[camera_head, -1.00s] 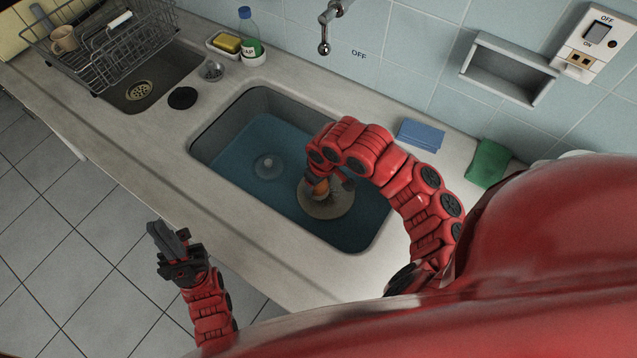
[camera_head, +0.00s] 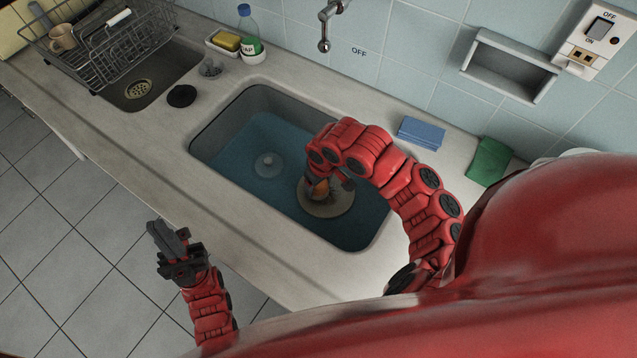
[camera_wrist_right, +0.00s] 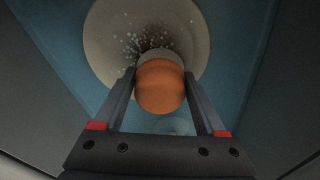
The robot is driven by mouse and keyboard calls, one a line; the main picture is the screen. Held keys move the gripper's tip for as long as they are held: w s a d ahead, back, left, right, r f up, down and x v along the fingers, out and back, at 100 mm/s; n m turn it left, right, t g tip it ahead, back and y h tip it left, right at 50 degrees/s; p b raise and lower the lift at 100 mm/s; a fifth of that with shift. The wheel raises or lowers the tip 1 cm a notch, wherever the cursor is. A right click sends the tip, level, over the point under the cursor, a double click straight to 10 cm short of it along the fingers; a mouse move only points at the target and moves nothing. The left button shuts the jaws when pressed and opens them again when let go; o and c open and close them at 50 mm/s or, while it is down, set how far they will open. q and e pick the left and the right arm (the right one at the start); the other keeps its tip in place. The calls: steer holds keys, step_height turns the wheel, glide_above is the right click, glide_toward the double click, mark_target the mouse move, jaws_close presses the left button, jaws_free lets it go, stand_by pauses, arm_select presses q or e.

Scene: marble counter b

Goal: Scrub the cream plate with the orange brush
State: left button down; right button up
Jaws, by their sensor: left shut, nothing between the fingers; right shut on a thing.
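The cream plate (camera_head: 338,206) lies in the blue water of the right-hand sink; it also shows in the right wrist view (camera_wrist_right: 105,50). The orange brush (camera_wrist_right: 160,87) is held between the fingers of my right gripper (camera_wrist_right: 158,85), its head over or against the plate, with pale specks on the plate around it. In the head view the brush (camera_head: 319,187) is mostly hidden by my right gripper (camera_head: 328,188). My left gripper (camera_head: 158,230) is shut and empty, in front of the counter edge over the floor.
The sink (camera_head: 218,132) has walls around the plate and a drain fitting (camera_head: 268,163) under the water. A blue cloth or sponge (camera_head: 421,133) and green cloth (camera_head: 489,161) lie behind the right arm. A soap bottle (camera_head: 249,35), yellow sponge (camera_head: 227,41) and wire dish rack (camera_head: 120,50) stand at the back left.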

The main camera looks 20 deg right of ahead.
steer(key=shift+f, duration=0.45)
